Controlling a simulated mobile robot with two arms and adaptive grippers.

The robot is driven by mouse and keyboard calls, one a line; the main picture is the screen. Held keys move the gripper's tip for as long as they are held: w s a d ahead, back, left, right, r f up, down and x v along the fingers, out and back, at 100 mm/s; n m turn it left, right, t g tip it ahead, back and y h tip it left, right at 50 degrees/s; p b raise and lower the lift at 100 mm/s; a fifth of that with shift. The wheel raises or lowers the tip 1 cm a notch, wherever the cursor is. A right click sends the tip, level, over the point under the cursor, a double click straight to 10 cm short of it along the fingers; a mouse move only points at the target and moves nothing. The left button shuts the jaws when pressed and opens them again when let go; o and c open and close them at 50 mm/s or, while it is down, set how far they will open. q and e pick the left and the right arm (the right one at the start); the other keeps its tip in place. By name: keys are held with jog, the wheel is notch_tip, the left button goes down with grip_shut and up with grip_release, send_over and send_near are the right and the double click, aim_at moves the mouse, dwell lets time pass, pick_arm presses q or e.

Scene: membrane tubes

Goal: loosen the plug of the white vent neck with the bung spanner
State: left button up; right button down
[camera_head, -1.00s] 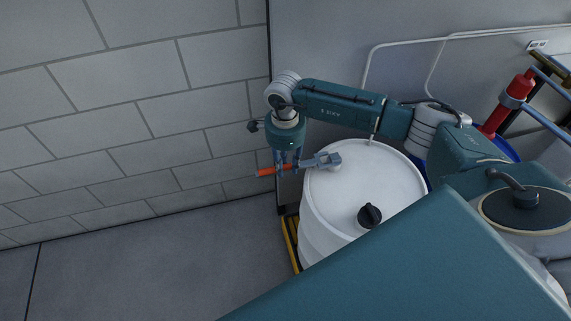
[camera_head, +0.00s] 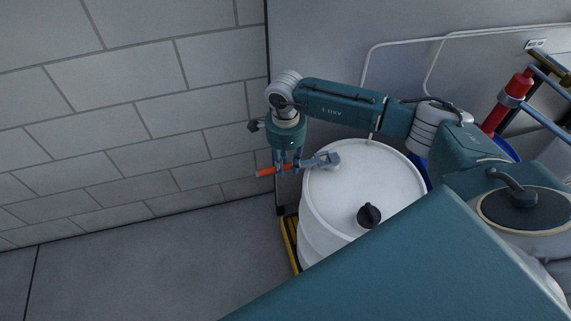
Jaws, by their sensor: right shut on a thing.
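The white drum (camera_head: 350,195) stands near the wall, its round top facing up. The bung spanner (camera_head: 265,172) has an orange handle and a grey metal head. My right gripper (camera_head: 288,168) points down and is shut on the spanner's handle, left of the drum. The spanner's grey head (camera_head: 325,160) lies over the far left part of the drum top, at the white vent neck, which it mostly hides. I cannot tell how fully the head sits on the plug. My left gripper is not in view.
A black cap (camera_head: 369,215) stands on the drum's near side. The drum rests by a yellow-edged pallet (camera_head: 290,240). A block wall (camera_head: 130,110) is at left. Floor (camera_head: 160,270) at lower left is clear.

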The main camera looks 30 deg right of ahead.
jog(key=shift+s+d, duration=0.15)
jog(key=shift+d, duration=0.45)
jog(key=shift+s+d, duration=0.15)
jog(key=shift+d, duration=0.45)
dwell(0.6)
jog(key=shift+s, duration=0.1)
jog(key=shift+s+a+n, duration=0.1)
jog(key=shift+s+n, duration=0.7)
jog(key=shift+b, duration=0.3)
jog(key=shift+s+n, duration=0.8)
jog(key=shift+s, duration=0.05)
jog(key=shift+s, duration=0.1)
jog(key=shift+s+d+n+b, duration=0.2)
jog(key=shift+s+n+b, duration=0.15)
jog(key=shift+s+n, duration=0.4)
jog(key=shift+s+d+n+b, duration=0.15)
jog(key=shift+s+n+b, duration=0.05)
jog(key=shift+s+n, duration=0.25)
jog(key=shift+s+d+n+b, duration=0.15)
jog(key=shift+s+n, duration=0.15)
jog(key=shift+s, duration=0.15)
